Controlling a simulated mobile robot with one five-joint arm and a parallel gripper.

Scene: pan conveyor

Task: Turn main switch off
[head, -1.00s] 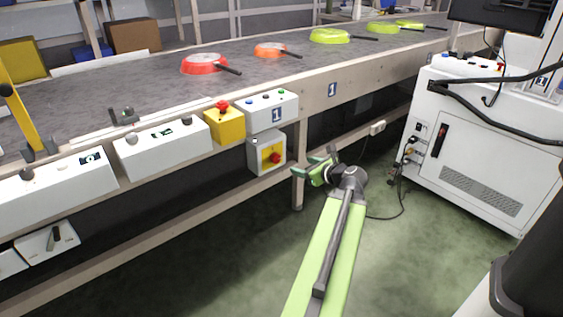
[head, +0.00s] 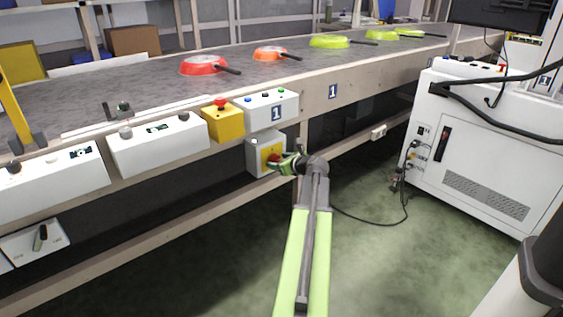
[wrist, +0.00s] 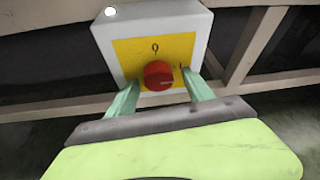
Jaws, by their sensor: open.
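The main switch is a grey-white box (head: 257,146) with a yellow plate, mounted below the conveyor's edge. Its red knob (wrist: 158,76) shows in the wrist view, with a "0" mark above it and an "I" mark at upper right. A pale mark on the knob's right side points roughly toward the right. My gripper (wrist: 160,88) is open, with one green finger on each side of the knob. I cannot tell whether the fingers touch it. In the head view my gripper (head: 284,160) partly hides the knob.
A yellow box with a red button (head: 222,120) and a white panel (head: 268,106) sit above the switch. The conveyor (head: 120,95) carries several coloured pans. A white cabinet (head: 485,150) stands at right, with a cable on the green floor.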

